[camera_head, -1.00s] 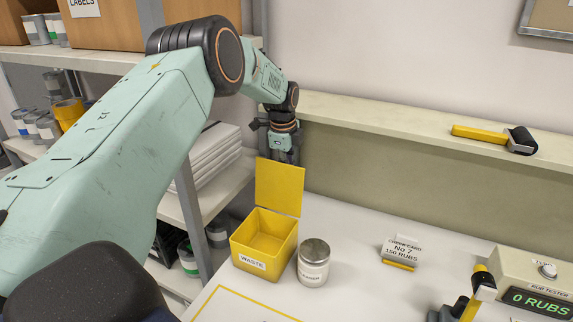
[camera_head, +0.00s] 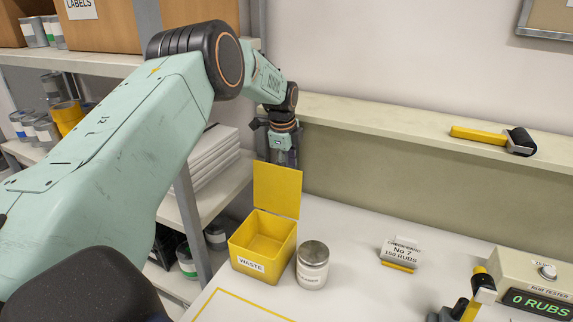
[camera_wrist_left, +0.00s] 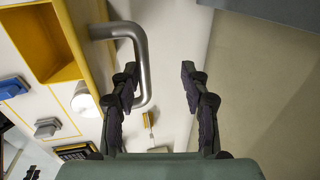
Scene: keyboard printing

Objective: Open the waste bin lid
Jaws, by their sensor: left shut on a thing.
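The yellow waste bin (camera_head: 262,265) stands on the white table at its back left. Its yellow lid (camera_head: 277,190) is raised, standing up at the bin's back edge, and the inside of the bin shows empty. In the left wrist view the bin (camera_wrist_left: 62,72) is at the top left. My left gripper (camera_head: 284,157) is behind the lid, its fingertips hidden there. In the wrist view the gripper (camera_wrist_left: 158,82) is around the grey lid handle (camera_wrist_left: 142,52), whose bar lies close by the left-hand finger. My right gripper is not in view.
A card stand (camera_head: 400,254) and the rub tester (camera_head: 540,285) are farther right. A ledge (camera_head: 380,118) behind the table carries a yellow-handled tool (camera_head: 495,138). Shelves stand at the left.

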